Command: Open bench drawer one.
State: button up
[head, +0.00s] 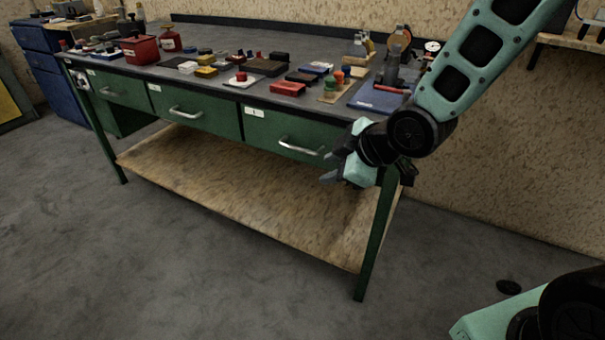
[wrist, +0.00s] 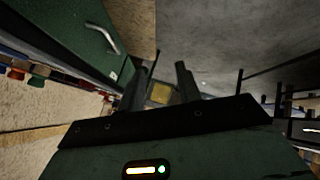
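The green workbench has three green drawers in a row under its grey top: a left drawer (head: 122,88), a middle drawer (head: 205,115) and a right drawer (head: 262,135). All look closed. Each has a small white label too small to read, so I cannot tell which is number one. The right drawer's silver bar handle (head: 300,148) is nearest my gripper (head: 331,168). My gripper is in front of that drawer's right end, apart from the handle. In the wrist view my gripper (wrist: 160,84) has its fingers apart and empty, and a silver handle (wrist: 104,39) lies up and left of them.
The benchtop (head: 230,88) carries several small items, including a red box (head: 140,50) and a blue pad (head: 378,97). A wooden lower shelf (head: 240,190) spans the bench legs. A blue cabinet (head: 50,65) stands at the left. The grey floor in front is clear.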

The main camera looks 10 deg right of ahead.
jog(key=w+d+f+n+t+y+b, duration=0.1)
jog(key=w+d+f+n+t+b, duration=0.1)
jog(key=w+d+f+t+b, duration=0.25)
jog(key=n+t+y+b, duration=0.2)
jog(key=b, duration=0.3)
send_near(307, 152)
jog(key=shift+g, duration=0.25)
jog(key=x, duration=1.2)
jog(key=shift+r, duration=0.15)
grip_shut()
